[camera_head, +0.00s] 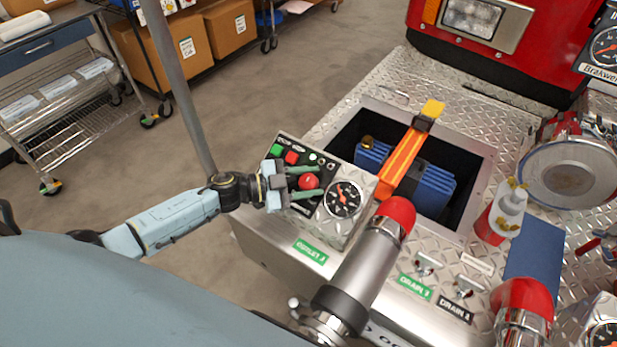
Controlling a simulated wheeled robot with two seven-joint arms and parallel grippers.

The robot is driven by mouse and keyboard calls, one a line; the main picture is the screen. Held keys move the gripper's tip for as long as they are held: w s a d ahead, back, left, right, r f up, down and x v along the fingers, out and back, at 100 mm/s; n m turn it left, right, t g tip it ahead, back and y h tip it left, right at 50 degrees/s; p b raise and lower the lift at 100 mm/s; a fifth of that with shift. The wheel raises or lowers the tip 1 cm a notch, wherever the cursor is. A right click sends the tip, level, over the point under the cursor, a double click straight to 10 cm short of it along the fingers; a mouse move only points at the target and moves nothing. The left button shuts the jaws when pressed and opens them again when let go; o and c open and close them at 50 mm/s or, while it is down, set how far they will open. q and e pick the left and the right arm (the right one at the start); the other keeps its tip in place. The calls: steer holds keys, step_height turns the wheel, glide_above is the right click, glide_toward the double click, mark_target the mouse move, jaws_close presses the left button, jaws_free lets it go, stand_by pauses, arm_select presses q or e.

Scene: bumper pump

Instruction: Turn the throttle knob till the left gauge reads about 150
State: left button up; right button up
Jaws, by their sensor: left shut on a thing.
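The control panel (283,178) stands on the diamond-plate bumper, left of the open well. It carries a round red knob (308,182), which I take to be the throttle knob. My left gripper (319,181) reaches in from the left with its two green fingers on either side of this knob, shut on it. The gauge (343,199), with a black dial and pale rim, sits just right of the fingers. Its red needle shows, but the numbers are too small to read. Part of the panel is hidden under the fingers. My right gripper is out of view.
A red-tipped metal pipe (363,262) rises close right of the panel. An orange strap (400,160) crosses the well (480,170), which holds a blue bundle (433,188). A metal pole (178,85) stands behind my left arm.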

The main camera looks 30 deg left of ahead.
arm_select(q)
steer(key=shift+m+g, duration=0.5)
steer(key=shift+m, duration=0.2)
steer(key=shift+g+h, duration=0.3)
steer(key=o, duration=1)
steer(key=shift+d, duration=0.1)
steer(key=shift+c, duration=0.2)
steer(key=v, duration=1.3)
steer(key=shift+s, duration=0.25)
